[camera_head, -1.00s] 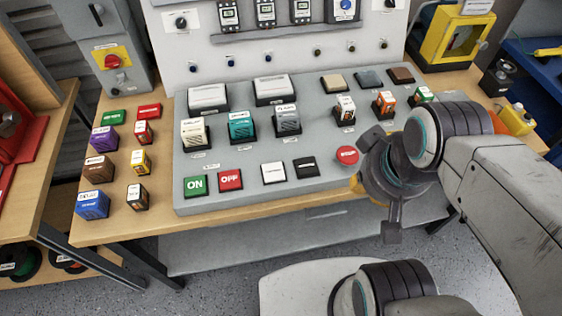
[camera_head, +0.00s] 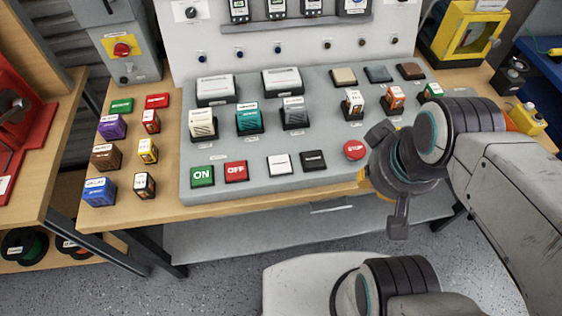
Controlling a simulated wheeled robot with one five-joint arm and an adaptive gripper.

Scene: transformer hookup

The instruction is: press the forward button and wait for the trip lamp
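The grey control panel (camera_head: 235,188) lies on the wooden bench. Its front row holds a green ON button (camera_head: 202,176), a red OFF button (camera_head: 235,171), a white button (camera_head: 279,165), a black button (camera_head: 314,160) and a round red button (camera_head: 354,150). The small labels are too blurred to tell which is the forward button. Several small dark indicators, such as one on the upright board (camera_head: 239,53), show no clear glow; I cannot tell which is the trip lamp. My gripper (camera_head: 386,177) is open and empty, its fingers spread, just right of the red round button and over the panel's front right edge.
Several relay-like blocks, including a teal one (camera_head: 249,118), stand on the panel behind the buttons. Loose coloured blocks, such as a blue one (camera_head: 99,191), stand on the bench at left. A yellow frame (camera_head: 462,35) stands at back right. Space above the front buttons is clear.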

